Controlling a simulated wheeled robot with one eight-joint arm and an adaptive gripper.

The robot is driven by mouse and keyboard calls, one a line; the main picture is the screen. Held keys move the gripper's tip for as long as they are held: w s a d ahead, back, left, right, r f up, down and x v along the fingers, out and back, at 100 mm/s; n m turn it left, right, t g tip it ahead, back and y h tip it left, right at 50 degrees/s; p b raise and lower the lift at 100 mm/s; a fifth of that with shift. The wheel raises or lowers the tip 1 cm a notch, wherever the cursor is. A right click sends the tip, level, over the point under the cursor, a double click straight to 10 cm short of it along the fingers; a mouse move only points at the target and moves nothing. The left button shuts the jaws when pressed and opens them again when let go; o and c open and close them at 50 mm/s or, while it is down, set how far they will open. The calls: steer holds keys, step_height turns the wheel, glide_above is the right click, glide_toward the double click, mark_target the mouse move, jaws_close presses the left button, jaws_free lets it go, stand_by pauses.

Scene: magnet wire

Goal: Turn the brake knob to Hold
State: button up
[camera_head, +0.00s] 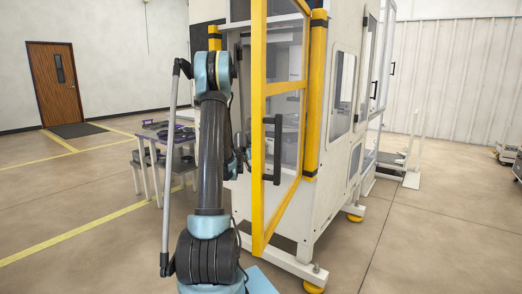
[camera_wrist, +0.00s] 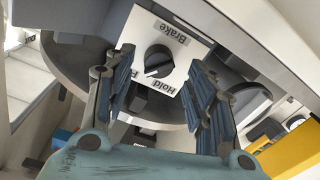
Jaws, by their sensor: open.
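The dark round brake knob (camera_wrist: 159,61) sits on a white label plate (camera_wrist: 143,28) in the wrist view. The plate reads "Brake" above the knob and "Hold" below it. Another word to the left of "Hold" is mostly covered by the left finger. Which word the knob points to is hard to tell. My gripper (camera_wrist: 161,66) is open, with one finger on each side of the knob and a visible gap on both sides. In the head view the knob cannot be made out, and my gripper is mostly hidden behind my arm and the door frame.
A yellow-framed door (camera_head: 258,140) of the white machine (camera_head: 341,170) stands open beside my arm, close on its right. A dark table (camera_head: 170,133) with items stands behind my arm to the left. The floor further left is clear.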

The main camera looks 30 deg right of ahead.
steer(key=shift+x, duration=1.4)
